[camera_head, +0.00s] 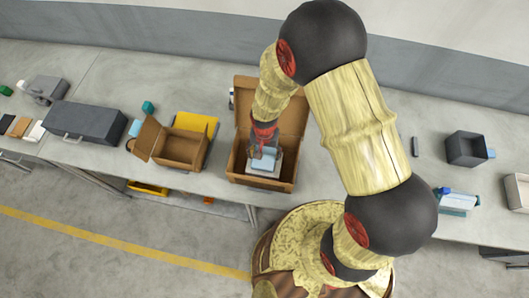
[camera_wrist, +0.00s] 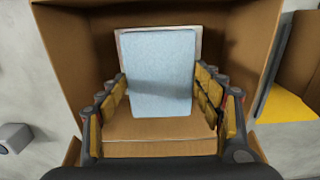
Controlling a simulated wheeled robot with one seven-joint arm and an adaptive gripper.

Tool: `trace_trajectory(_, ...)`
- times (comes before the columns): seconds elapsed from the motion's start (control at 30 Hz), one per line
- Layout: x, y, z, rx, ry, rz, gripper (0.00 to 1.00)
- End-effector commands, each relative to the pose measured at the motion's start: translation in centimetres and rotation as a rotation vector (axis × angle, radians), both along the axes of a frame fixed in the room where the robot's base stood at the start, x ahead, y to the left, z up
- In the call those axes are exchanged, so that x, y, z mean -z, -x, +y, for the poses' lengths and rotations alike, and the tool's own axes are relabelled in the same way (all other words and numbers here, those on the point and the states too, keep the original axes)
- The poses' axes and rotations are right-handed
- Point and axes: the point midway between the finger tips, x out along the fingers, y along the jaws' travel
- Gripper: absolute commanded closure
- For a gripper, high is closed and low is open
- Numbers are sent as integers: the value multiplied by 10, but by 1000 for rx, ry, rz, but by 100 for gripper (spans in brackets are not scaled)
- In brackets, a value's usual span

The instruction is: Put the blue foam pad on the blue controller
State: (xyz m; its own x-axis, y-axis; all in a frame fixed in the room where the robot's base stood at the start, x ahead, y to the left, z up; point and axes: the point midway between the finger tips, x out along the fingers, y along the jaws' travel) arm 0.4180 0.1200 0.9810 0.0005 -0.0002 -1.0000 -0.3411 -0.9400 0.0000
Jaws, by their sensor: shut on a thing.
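The light blue foam pad (camera_wrist: 160,75) is between the fingers of my gripper (camera_wrist: 161,84) in the wrist view, inside an open cardboard box (camera_wrist: 75,50). The fingers touch or nearly touch its left and right edges. I cannot tell for certain which item is the blue controller.
Left of the box stand a smaller open carton (camera_head: 180,147), a yellow item (camera_head: 197,124) and a dark case (camera_head: 88,122). To the right are a dark open bin (camera_head: 465,149) and a blue-and-white item (camera_head: 457,199). The box walls surround my gripper closely.

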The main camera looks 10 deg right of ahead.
Motion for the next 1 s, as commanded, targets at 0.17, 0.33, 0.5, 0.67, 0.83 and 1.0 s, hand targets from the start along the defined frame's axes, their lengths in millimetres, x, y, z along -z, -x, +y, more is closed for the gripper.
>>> trace_trajectory(0.17,4,0,0,0,0,0,51)
trace_trajectory(0.33,3,0,0,0,0,0,26)
trace_trajectory(0.5,3,0,0,0,0,1,16)
trace_trajectory(0.67,3,0,0,0,0,0,16)
trace_trajectory(0.83,2,0,0,0,0,0,16)
trace_trajectory(1.0,-12,-1,0,0,-1,-4,16)
